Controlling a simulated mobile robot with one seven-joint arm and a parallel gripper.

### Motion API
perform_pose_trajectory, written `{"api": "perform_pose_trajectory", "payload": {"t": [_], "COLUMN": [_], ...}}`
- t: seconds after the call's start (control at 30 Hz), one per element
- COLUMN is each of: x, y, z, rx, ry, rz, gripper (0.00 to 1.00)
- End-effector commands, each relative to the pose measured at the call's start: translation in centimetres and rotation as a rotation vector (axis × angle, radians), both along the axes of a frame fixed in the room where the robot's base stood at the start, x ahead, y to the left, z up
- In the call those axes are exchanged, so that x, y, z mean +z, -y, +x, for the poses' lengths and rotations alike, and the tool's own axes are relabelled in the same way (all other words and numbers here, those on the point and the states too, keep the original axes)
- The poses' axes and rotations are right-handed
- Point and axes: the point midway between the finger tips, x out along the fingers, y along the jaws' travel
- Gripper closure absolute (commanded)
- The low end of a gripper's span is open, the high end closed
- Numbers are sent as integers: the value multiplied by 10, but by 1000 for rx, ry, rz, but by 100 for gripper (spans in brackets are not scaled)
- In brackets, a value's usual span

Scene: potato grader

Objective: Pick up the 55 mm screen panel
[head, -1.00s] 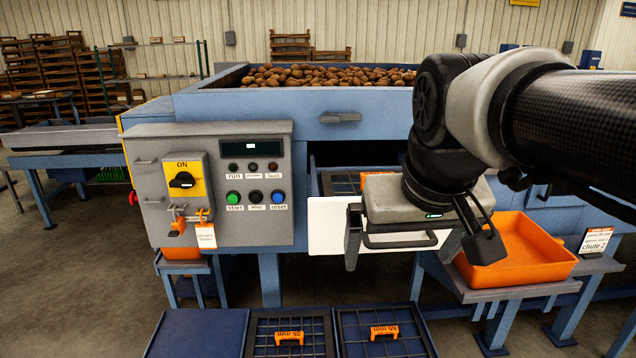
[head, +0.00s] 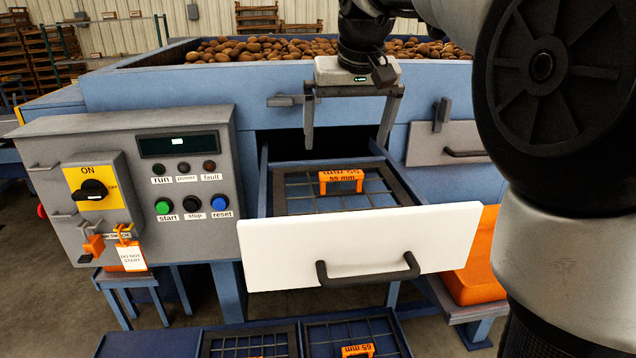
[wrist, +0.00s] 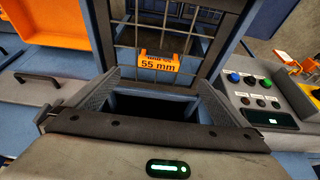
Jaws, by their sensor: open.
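The 55 mm screen panel (head: 294,200) is a dark-framed wire grid with an orange handle tag (head: 341,181) marked 55 mm. It lies flat in the pulled-out drawer (head: 360,253), which has a white front and a dark bar handle. My gripper (head: 349,132) is open and empty, above and behind the orange tag, fingers pointing down and apart from it. In the wrist view the orange tag (wrist: 158,62) and part of the grid (wrist: 180,40) show ahead of my gripper (wrist: 155,110). The rear edge of the panel is partly hidden.
A control box (head: 150,185) with switch and buttons stands left of the drawer. Potatoes (head: 270,48) fill the hopper above. Another panel tagged 65 mm (head: 357,350) lies in a low rack in front. An orange bin (head: 475,268) sits at the right.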

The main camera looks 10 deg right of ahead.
Motion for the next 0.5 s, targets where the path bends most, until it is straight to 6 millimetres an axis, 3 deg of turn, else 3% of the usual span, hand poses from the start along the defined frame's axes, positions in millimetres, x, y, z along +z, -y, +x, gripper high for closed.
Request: {"api": "perform_pose_trajectory", "payload": {"t": [0.03, 0.3, 0.5], "x": [-14, -63, -77], "y": [0, 0, 0], "z": [4, 25, 31], "rx": [-1, -1, 0], "ry": [-5, -3, -1], "rz": [0, 1, 0], "gripper": [0, 0, 0]}}
